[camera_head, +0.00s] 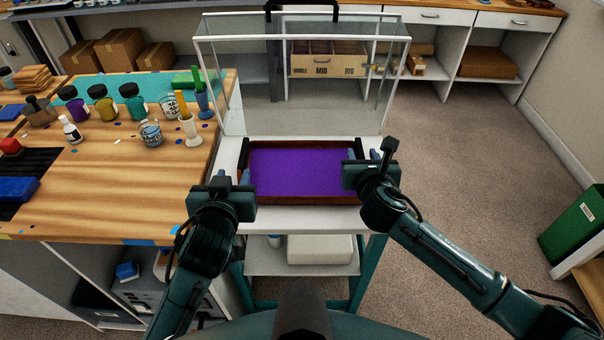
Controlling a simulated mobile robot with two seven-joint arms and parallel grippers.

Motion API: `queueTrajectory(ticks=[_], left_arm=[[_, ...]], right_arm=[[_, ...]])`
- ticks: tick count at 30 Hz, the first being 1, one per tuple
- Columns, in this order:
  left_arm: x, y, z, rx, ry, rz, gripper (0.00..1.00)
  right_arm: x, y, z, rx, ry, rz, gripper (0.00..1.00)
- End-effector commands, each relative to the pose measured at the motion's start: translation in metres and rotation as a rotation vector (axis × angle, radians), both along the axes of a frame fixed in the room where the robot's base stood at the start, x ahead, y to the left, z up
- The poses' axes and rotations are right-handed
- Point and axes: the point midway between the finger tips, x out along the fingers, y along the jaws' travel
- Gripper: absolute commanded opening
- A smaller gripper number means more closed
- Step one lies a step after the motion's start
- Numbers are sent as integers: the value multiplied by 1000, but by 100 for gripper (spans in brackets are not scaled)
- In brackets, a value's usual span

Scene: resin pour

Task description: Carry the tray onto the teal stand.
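The tray (305,200) has a dark reddish-brown rim and is filled with a flat purple layer. It looks level over the white top of the teal-legged stand (345,222); whether it rests on the top or hovers just above is hard to tell. Dark handles show at its left and right ends. My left gripper (236,179) is at the tray's left end, and my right gripper (364,156) is at its right end. Both have fingers close to the handles, but whether they are closed on them is not clear.
A clear glass cover (300,75) with a black handle stands just behind the tray. A wooden workbench (110,195) with jars, cups and tools lies close on the left. Carpeted floor is free on the right, with a green bin (575,228) at the far right.

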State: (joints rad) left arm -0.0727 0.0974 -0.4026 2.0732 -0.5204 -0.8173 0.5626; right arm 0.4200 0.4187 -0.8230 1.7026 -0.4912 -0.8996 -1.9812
Motion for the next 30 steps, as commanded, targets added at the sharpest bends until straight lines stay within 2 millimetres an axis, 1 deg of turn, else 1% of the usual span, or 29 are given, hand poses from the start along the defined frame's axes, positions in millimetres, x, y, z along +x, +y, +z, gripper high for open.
queueTrajectory(ticks=[1,6,9,13,18,30], left_arm=[[0,0,0,0,0,0,35],[0,0,0,-1,-1,0,35],[0,0,0,-1,-1,0,35],[1,0,0,-1,-1,0,35],[1,0,0,-1,-1,0,35],[1,0,0,0,-1,0,35]], right_arm=[[-10,0,3,0,0,2,35],[-45,1,13,-1,0,4,35],[-63,0,19,0,1,2,35],[-80,0,24,0,0,2,35],[-91,0,28,-1,1,1,35],[-91,0,28,-1,0,1,35]])
